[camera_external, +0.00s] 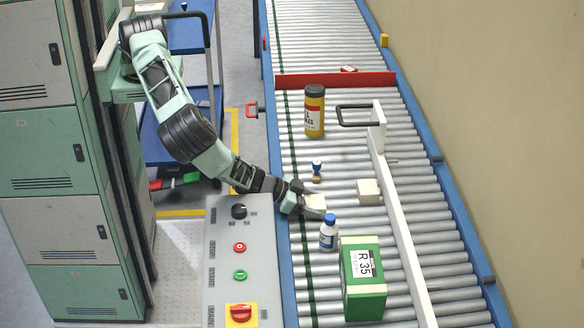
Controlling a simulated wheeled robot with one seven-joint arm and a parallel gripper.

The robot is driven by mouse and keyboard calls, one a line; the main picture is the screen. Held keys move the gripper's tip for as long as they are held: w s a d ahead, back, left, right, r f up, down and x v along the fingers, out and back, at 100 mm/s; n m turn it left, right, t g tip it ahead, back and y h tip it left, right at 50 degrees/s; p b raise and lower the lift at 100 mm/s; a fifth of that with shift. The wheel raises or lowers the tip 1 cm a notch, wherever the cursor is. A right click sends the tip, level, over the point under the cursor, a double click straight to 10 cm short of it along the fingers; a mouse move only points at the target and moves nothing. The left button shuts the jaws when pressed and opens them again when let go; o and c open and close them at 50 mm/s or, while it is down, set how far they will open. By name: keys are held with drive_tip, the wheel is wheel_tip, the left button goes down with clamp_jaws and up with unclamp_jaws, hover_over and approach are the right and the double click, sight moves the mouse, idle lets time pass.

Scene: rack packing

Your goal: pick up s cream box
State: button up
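A small cream box (316,202) sits on the roller conveyor at the end of my arm. My gripper (315,201) reaches in from the left, with one dark finger along the box's far side and the other along its near side. I cannot tell whether the fingers touch the box or whether it is lifted off the rollers. A second cream box (368,191) stands to the right, apart from my gripper, beside the white rail.
A white bottle with a blue cap (328,235) stands close to the near finger. A green box (363,280) is nearer the front. A small blue-topped stamp (317,170) and a yellow canister (314,112) stand behind. A white rail (401,235) bounds the right.

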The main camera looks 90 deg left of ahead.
drive_tip(key=shift+c, duration=1.3)
drive_tip(key=shift+r, duration=0.15)
